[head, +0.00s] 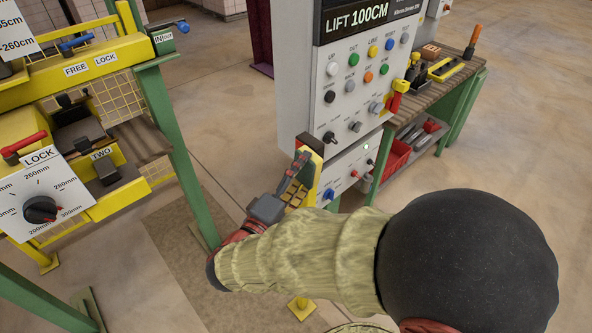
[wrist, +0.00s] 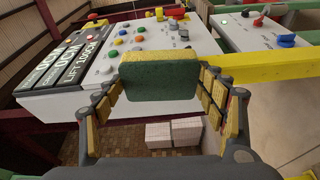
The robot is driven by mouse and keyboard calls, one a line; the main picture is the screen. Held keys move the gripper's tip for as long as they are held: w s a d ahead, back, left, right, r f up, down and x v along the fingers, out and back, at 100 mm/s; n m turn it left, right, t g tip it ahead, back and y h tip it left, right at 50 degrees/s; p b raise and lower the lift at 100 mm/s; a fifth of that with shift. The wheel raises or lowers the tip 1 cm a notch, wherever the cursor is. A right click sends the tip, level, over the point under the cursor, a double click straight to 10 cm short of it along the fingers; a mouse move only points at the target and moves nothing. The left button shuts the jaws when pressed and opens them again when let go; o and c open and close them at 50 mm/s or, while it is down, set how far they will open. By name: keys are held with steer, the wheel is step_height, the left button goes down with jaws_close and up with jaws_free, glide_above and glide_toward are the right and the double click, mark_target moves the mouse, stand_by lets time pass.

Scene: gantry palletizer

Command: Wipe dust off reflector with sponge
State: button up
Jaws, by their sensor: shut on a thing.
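The sponge (wrist: 160,78) is a green block with a yellowish top face in the wrist view. My gripper (wrist: 161,88) is shut on it, with yellow-padded fingers on its left and right sides. In the head view my gripper (head: 298,178) is in front of the lower part of the control cabinet, and I cannot clearly make out the sponge there. I cannot identify the reflector or any dust in either view.
The grey control cabinet (head: 345,88) with coloured buttons stands beyond my gripper. A yellow-and-green frame (head: 165,95) with a dial panel (head: 62,190) is at left. A workbench (head: 415,100) with tools and a red bin (head: 395,160) is at right. Open floor lies between.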

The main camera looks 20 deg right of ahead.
steer(key=shift+s, duration=0.1)
steer(key=w+a+b, duration=0.2)
steer(key=w+b, duration=0.1)
steer(key=w, duration=0.3)
steer(key=shift+w, duration=0.25)
stand_by(0.6)
steer(key=shift+a, duration=0.1)
steer(key=s+a+b, duration=0.1)
steer(key=s+a, duration=0.1)
steer(key=a, duration=0.3)
steer(key=shift+a, duration=0.4)
steer(key=shift+s+a+b, duration=0.2)
steer(key=shift+a, duration=0.5)
steer(key=shift+s+a+b, duration=0.15)
steer(key=shift+s+a, duration=0.05)
steer(key=shift+a, duration=0.5)
